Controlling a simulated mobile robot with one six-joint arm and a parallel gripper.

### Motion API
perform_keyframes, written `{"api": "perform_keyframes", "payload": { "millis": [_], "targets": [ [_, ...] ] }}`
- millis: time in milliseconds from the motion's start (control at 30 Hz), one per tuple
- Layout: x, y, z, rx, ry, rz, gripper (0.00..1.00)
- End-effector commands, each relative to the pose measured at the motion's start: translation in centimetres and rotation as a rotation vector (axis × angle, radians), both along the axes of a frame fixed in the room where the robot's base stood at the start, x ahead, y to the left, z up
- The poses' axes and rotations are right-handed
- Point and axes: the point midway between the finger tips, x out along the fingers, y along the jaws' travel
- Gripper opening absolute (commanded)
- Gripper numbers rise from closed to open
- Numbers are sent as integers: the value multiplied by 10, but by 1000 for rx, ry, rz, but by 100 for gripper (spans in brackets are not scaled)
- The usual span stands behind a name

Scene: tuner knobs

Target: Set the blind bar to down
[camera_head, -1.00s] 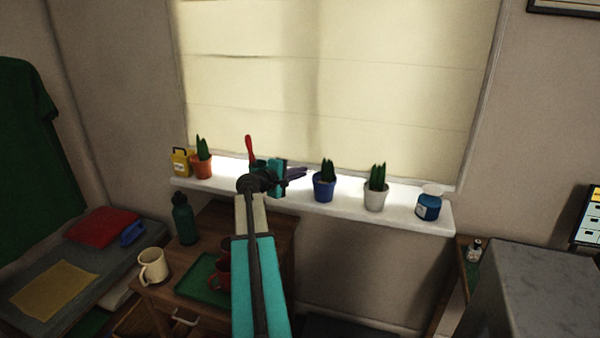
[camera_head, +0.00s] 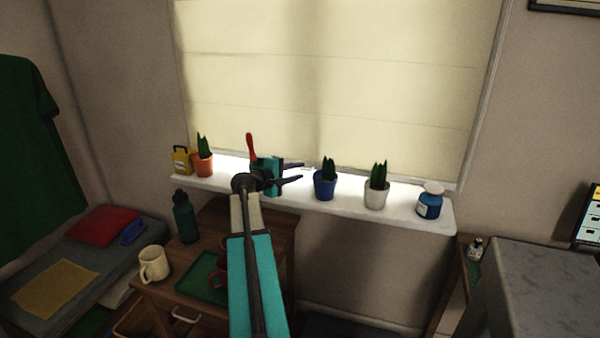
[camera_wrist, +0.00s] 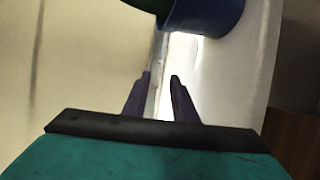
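The cream blind (camera_head: 320,90) covers the window almost down to the white sill. Its lower edge, where the blind bar would be, runs just above the sill (camera_head: 410,178); I cannot make out the bar clearly. My gripper (camera_head: 300,171) is open and empty in front of the lower blind, left of the blue pot (camera_head: 325,187). In the wrist view my gripper's two fingers (camera_wrist: 160,78) are apart, with the pale edge between blind and sill showing between them. The blind (camera_wrist: 70,60) fills the left side there. I cannot tell whether a finger touches it.
On the sill stand an orange pot (camera_head: 203,165), a white pot (camera_head: 376,195), a blue jar (camera_head: 429,204) and a yellow container (camera_head: 182,160). A red-handled item (camera_head: 250,146) is behind my gripper. A bottle (camera_head: 184,218) and mug (camera_head: 153,264) are below left.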

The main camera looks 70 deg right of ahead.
Motion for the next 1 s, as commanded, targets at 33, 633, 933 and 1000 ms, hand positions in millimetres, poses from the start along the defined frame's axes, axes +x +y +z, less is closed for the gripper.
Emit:
{"api": "perform_keyframes", "payload": {
  "millis": [33, 633, 933, 1000],
  "targets": [
    [2, 8, 1, 0, 0, 1, 25],
    [33, 92, 22, 0, 0, 1, 25],
    [39, 107, 27, 1, 0, -1, 25],
    [39, 107, 27, 1, 0, -1, 25]
  ]
}}
